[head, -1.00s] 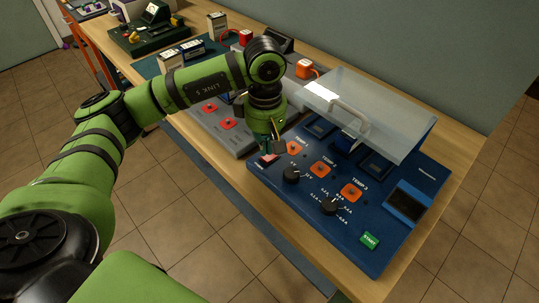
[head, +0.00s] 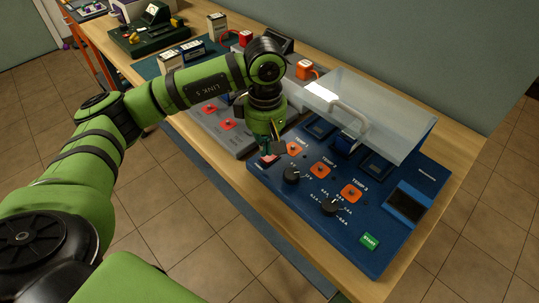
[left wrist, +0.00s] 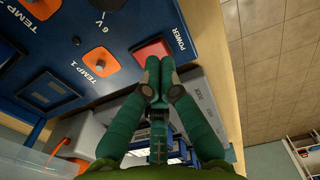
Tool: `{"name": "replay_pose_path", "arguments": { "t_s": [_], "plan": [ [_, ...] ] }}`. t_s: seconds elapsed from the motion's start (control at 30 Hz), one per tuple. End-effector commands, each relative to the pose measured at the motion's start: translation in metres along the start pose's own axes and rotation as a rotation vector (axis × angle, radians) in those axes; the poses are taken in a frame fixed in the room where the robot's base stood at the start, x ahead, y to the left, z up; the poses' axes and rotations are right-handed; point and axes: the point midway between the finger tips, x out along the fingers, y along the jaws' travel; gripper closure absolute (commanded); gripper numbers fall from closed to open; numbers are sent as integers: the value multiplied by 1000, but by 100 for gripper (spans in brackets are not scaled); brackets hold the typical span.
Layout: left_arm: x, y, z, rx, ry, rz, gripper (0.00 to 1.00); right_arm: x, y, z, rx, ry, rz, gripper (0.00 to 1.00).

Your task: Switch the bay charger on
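The blue bay charger (head: 335,240) lies at the front of the bench. Its red POWER switch (head: 268,158) is at its left corner; it also shows beside the POWER label in the left wrist view (left wrist: 152,50). My left gripper (head: 271,148) is right by the switch. In the left wrist view its two dark green fingers (left wrist: 158,73) have their tips together, with nothing between them. The tips are at the switch's edge; I cannot tell if they touch it. The charger's display (head: 407,205) is dark. My right gripper is not in view.
A clear lid (head: 385,110) with a handle stands raised over the charger's bays. The charger has black knobs (head: 331,207), orange TEMP parts (head: 351,193) and a green START button (head: 369,241). A grey unit (head: 215,133) sits close on the left. Batteries and a green device (head: 150,38) stand farther back.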

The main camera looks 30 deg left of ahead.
Motion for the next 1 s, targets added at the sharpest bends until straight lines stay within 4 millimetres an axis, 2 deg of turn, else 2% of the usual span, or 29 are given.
{"name": "replay_pose_path", "arguments": {
  "t_s": [1.0],
  "plan": [
    [15,0,0,0,0,0,100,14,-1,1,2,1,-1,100]
  ]
}}
